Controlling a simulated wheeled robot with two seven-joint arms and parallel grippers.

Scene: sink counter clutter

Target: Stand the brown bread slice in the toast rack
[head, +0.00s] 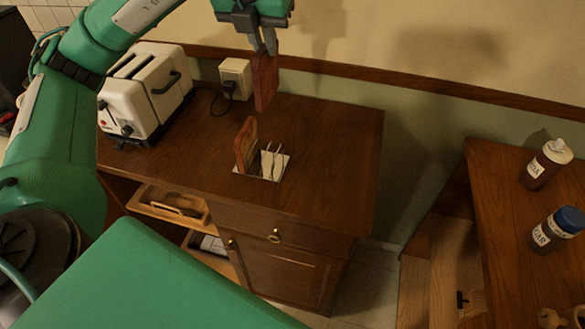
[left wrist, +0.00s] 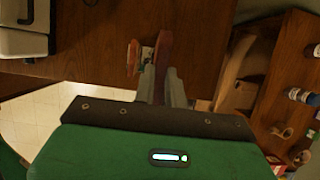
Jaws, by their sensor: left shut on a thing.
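My left gripper (head: 266,50) is shut on the brown bread slice (head: 265,82) and holds it upright, hanging above the counter. The toast rack (head: 270,178) stands on the wooden counter, with a pale base and thin white dividers. Another reddish-brown slice (head: 246,146) stands at its left side. The held slice is above the rack and apart from it. In the left wrist view the held slice (left wrist: 163,52) is between the fingers, and the other slice (left wrist: 132,58) is just left of it. The rack is mostly hidden there. My right gripper is not in view.
A white toaster (head: 145,95) stands at the counter's left, near a wall socket (head: 235,78) with a plug. An open drawer (head: 170,205) is below the counter. Two labelled bottles (head: 546,164) (head: 558,230) stand on the right-hand counter. The counter right of the rack is clear.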

